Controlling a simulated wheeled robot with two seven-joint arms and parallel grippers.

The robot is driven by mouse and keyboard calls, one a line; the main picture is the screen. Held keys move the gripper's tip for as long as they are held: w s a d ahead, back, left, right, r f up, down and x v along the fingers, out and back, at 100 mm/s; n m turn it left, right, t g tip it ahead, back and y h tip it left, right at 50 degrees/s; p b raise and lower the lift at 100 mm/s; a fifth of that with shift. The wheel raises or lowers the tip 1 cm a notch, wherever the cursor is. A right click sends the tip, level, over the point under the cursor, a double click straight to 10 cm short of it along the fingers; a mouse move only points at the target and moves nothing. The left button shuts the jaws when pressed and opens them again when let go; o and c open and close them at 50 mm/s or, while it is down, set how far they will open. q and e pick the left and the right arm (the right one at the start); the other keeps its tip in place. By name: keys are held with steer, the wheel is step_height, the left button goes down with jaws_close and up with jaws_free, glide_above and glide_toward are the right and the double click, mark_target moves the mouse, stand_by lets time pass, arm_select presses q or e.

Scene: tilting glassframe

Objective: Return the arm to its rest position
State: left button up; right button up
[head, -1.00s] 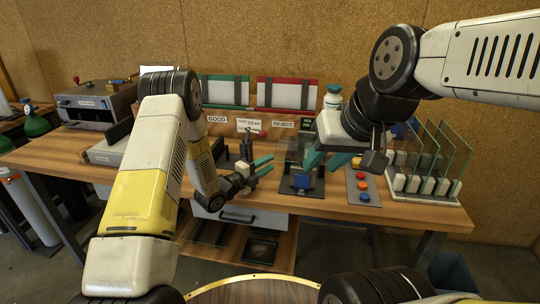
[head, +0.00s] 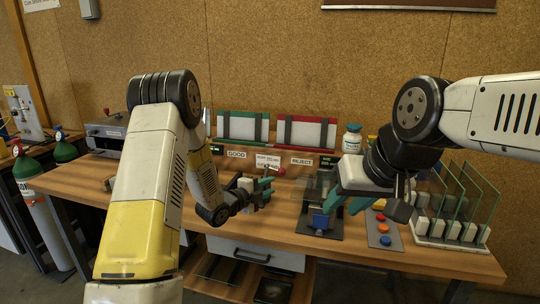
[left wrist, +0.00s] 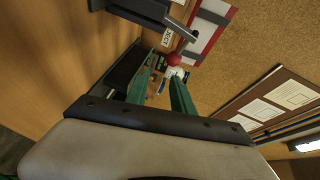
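My left gripper (head: 263,188) is above the front middle of the bench, left of the dark fixture (head: 318,232) with the blue block (head: 320,221). Its two teal fingers are apart in the left wrist view (left wrist: 160,88), with nothing seen between them. My right gripper (head: 346,204) hangs over the right side of the fixture, teal fingers spread and nothing seen between them. It partly covers the fixture. Whether it touches the fixture cannot be told.
A rack of upright glass panes (head: 452,232) stands at the right bench end, close to my right arm. A button panel (head: 382,230) lies beside it. Green GOOD (head: 242,126) and red REJECT (head: 306,132) racks stand at the back, with a red ball-topped lever (head: 280,172) before them.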

arm_select(q)
steer(key=s+a+r+n+y, duration=0.1)
steer(key=a+r+n+y, duration=0.4)
steer(key=a+r+n, duration=0.4)
steer(key=s+a+r+n+g+y, duration=0.1)
steer(key=s+a+r+n+y, duration=0.25)
steer(key=s+r, duration=0.45)
steer(key=s+a+n+g, duration=0.1)
steer(key=s+n+g, duration=0.4)
steer(key=s, duration=2.2)
steer(key=r+n, duration=0.1)
steer(key=n, duration=0.5)
steer(key=shift+s+a, duration=0.35)
steer(key=shift+a, duration=0.05)
steer(key=shift+h, duration=0.25)
